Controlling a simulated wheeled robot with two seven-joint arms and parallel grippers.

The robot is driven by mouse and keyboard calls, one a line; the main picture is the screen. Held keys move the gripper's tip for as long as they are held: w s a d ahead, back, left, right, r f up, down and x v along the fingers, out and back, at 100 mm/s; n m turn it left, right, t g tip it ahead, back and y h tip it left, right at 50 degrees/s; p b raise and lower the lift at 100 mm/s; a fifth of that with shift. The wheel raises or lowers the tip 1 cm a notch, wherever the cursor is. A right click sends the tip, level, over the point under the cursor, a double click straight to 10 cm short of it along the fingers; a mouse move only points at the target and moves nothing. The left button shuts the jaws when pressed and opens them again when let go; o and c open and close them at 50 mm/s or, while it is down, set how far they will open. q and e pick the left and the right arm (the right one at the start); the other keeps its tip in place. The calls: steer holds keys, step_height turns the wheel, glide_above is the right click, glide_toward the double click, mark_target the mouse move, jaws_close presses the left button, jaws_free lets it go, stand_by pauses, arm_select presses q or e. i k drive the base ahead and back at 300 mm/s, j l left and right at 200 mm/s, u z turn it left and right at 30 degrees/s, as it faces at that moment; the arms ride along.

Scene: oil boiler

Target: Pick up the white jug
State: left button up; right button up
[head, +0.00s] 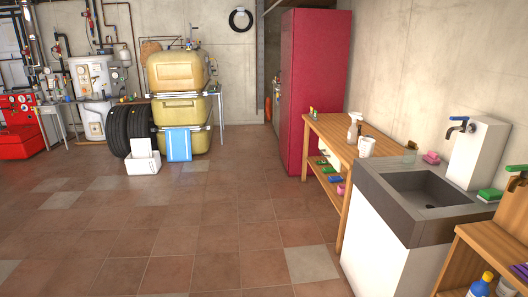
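A small white jug-like container (366,147) stands upright on the wooden workbench (335,130) at the right, close to the sink. A white spray bottle (354,128) stands just behind it on the same bench. The container is small in the picture, so its handle is hard to make out. Neither of my grippers shows in the head view.
A grey sink (430,190) on a white cabinet (370,240) stands in front of the bench. A wooden shelf unit (490,240) is at the near right. A red cabinet (313,90) stands behind the bench. The tiled floor (200,235) at centre and left is clear.

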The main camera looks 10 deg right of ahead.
mark_target(365, 145)
steer(key=i, duration=0.95)
steer(key=i+z, duration=0.1)
steer(key=i, duration=0.85)
steer(key=i+z, duration=0.3)
steer(key=i, duration=0.3)
steer(key=i+z, duration=0.3)
steer(key=i, duration=0.35)
steer(key=i+j+z, duration=0.3)
steer(key=i, duration=0.3)
steer(key=i+z, duration=0.25)
